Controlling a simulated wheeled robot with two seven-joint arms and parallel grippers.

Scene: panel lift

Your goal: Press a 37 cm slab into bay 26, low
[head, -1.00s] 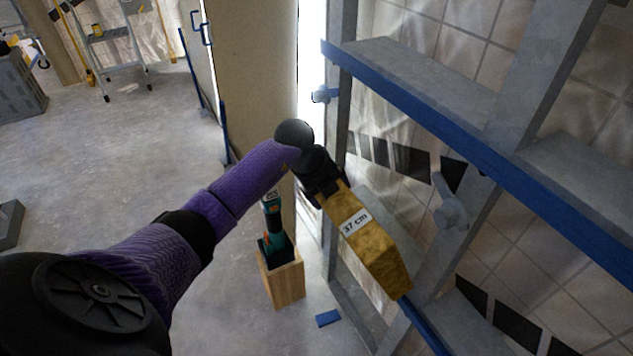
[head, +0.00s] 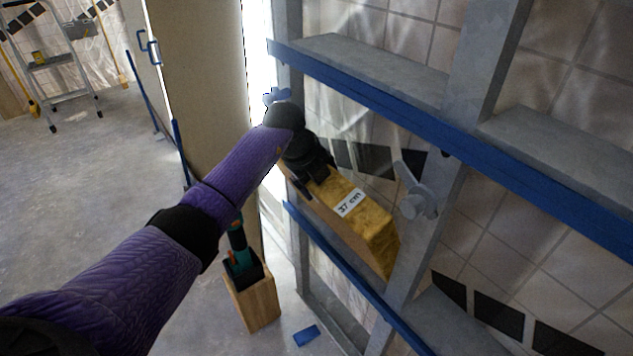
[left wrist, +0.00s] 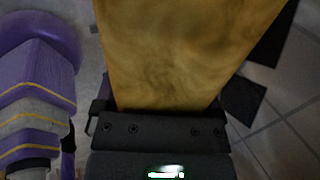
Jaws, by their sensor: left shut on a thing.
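A yellow-brown slab (head: 363,229) labelled "37 cm" is held by my left gripper (head: 314,172) in front of the metal stud frame. The gripper is shut on the slab's near left end. The slab slants down to the right, its far end near the middle stud. It lies between the upper and lower blue rails in the head view, and I cannot tell how deep it is in the bay. In the left wrist view the slab (left wrist: 185,50) runs upward from the jaws (left wrist: 165,115). No bay number is readable. My right gripper is not in view.
An upper blue rail (head: 380,105) and a lower blue rail (head: 345,262) cross the frame. A grey wing-shaped latch (head: 415,195) sits on the middle stud. A wooden box (head: 254,300) holding a teal-handled tool stands on the floor. A stepladder (head: 58,75) is far left.

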